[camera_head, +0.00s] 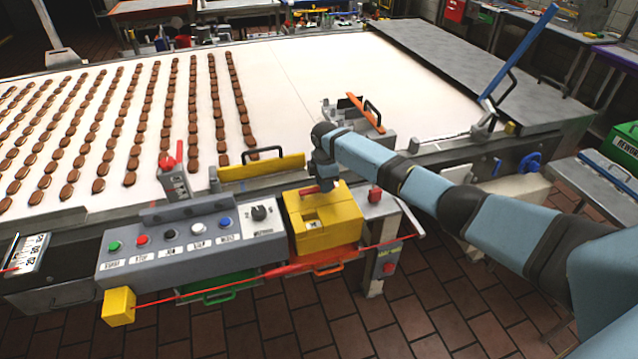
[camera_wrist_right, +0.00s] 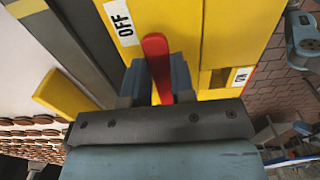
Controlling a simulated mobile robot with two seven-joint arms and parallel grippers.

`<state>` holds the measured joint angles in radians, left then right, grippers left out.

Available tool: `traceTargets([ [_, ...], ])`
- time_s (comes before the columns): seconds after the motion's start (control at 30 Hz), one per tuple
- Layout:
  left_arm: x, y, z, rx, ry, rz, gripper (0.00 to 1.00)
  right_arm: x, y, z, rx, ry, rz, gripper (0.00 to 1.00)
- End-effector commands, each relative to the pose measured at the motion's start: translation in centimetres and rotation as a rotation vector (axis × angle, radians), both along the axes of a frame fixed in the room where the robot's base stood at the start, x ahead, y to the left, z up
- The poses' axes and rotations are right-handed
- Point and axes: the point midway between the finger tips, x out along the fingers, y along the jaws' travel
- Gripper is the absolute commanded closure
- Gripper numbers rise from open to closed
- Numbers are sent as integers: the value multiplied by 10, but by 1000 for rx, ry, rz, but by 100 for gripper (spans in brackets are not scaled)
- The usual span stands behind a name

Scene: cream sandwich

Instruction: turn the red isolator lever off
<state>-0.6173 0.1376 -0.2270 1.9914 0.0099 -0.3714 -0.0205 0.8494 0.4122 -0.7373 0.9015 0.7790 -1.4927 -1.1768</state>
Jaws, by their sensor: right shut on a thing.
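The red isolator lever (camera_wrist_right: 156,58) is on the yellow isolator box (camera_head: 325,230) beside the conveyor. My right gripper (camera_wrist_right: 158,84) is shut on the lever, which stands between its two fingers. The ON label (camera_wrist_right: 241,77) is further right on the box. In the head view my right gripper (camera_head: 322,178) is over the top of the box, and a bit of red shows beside it. My left gripper is not in view.
A grey button panel (camera_head: 190,248) adjoins the box on the left. A yellow guard bar (camera_head: 262,168) is just behind. A red pull cord (camera_head: 215,284) runs across the front. The conveyor (camera_head: 300,100) carries rows of brown biscuits. Tiled floor lies open in front.

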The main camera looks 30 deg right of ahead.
Motion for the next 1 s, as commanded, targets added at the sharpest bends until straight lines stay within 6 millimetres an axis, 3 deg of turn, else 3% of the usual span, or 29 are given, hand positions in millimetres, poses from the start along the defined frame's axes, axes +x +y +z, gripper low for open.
traceTargets([
  [0.43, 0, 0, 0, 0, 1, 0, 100, 1, 0, 1, 2, -4, 11, 100],
  [0.47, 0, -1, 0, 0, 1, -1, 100, 1, 0, 1, 2, -4, 11, 70],
  [0.53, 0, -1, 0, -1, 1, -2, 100, 1, 0, 1, 3, -3, 10, 54],
  [0.57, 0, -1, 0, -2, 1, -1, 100, 1, 0, 1, 2, -3, 10, 51],
  [0.87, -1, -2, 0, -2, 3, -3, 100, 0, -1, 2, 1, -2, 8, 51],
  [1.0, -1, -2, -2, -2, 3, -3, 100, 1, -1, 16, 1, -4, 9, 51],
])
